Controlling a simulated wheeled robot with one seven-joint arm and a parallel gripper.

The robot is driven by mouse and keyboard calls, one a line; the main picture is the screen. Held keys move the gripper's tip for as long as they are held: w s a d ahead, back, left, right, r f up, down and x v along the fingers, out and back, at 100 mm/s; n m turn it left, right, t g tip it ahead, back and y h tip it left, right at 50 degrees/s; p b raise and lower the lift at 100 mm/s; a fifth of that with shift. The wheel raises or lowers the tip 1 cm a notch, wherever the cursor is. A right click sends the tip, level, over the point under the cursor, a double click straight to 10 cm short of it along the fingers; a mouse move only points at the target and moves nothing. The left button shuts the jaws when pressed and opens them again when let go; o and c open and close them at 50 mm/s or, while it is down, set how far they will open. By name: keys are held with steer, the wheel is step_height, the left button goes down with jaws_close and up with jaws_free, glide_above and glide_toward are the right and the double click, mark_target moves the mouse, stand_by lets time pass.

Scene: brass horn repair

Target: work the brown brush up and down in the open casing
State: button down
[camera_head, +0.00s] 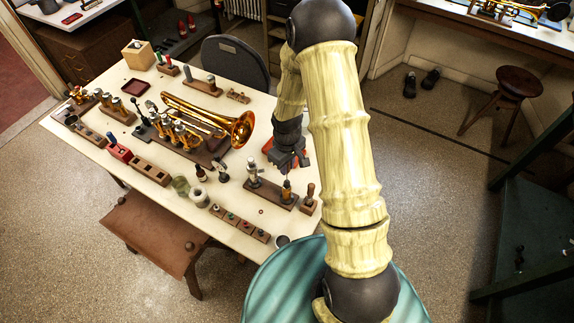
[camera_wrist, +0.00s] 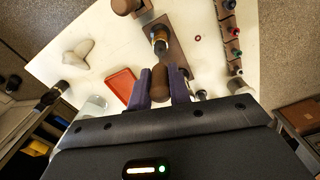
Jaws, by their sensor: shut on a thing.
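The brown brush (camera_wrist: 159,80) has its rounded brown handle between the two purple-grey fingers of my gripper (camera_wrist: 160,88), which is shut on it. Its lower end is hidden. In the head view my gripper (camera_head: 287,163) hangs over the right part of the table, just behind and above a dark upright tube with brass bands, seemingly the open casing (camera_head: 287,191). That casing stands on a long dark wooden base (camera_head: 267,193). In the wrist view the casing (camera_wrist: 159,38) shows beyond the brush handle. I cannot tell whether the brush's end is inside it.
A silver-topped upright piece (camera_head: 252,172) stands on the same base. A brown-knobbed block (camera_head: 309,197) is close on the right. A brass trumpet (camera_head: 215,120) lies to the left. A red tray (camera_wrist: 119,86) is near my fingers. Small pegged blocks (camera_head: 240,222) line the front edge.

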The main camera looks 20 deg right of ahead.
steer(key=shift+r, duration=0.45)
